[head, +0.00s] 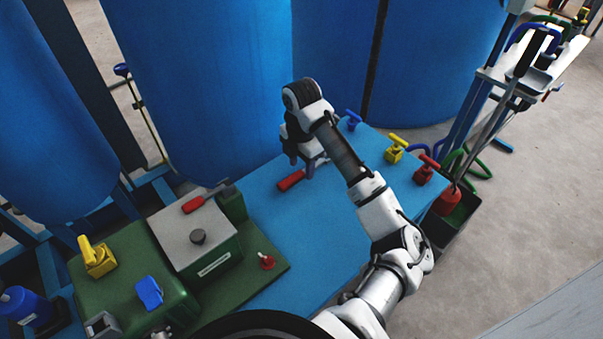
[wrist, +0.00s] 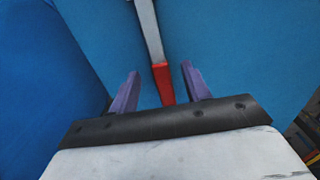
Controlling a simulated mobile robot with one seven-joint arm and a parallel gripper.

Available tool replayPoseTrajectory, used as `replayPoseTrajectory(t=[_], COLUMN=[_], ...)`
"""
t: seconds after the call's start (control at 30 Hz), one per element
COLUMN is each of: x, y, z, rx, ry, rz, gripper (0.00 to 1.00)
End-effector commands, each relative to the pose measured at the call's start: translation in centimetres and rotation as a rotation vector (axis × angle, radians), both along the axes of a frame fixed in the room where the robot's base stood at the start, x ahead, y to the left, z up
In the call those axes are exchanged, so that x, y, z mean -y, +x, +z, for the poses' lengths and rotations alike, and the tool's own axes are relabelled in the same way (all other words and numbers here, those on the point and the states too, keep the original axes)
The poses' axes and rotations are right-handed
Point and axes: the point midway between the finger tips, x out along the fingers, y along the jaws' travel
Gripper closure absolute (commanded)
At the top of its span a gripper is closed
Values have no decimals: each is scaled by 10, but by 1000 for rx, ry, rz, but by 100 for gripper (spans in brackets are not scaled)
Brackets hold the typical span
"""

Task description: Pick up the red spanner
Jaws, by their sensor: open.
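The red spanner (head: 290,180) lies on the blue table top, partly hidden by my gripper in the head view. In the wrist view its red handle (wrist: 164,84) lies between my finger lines, and its grey shaft runs up out of the top of the picture. My gripper (head: 301,166) points down over the spanner. Its two purple fingers (wrist: 160,72) are open, one on each side of the handle. Nothing is held. I cannot tell how high the fingertips are above the table.
The blue table top (head: 310,230) is clear around the spanner. Blue, yellow (head: 395,149) and red (head: 426,169) valves stand along its right edge. A green unit (head: 217,259) with another red-handled tool (head: 194,204) on top stands left. Large blue tanks (head: 200,80) rise behind.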

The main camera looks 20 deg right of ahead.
Motion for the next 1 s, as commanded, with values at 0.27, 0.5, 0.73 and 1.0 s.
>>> replayPoseTrajectory(t=[0.27, 0.5, 0.73, 1.0], x=[0, 0, 0, 0], y=[0, 0, 0, 0], z=[-18, -17, -17, -17], rx=[-1, -1, -1, 0], ry=[0, 0, 0, -1], rz=[0, 0, 0, 0], gripper=[53, 67, 97, 100])
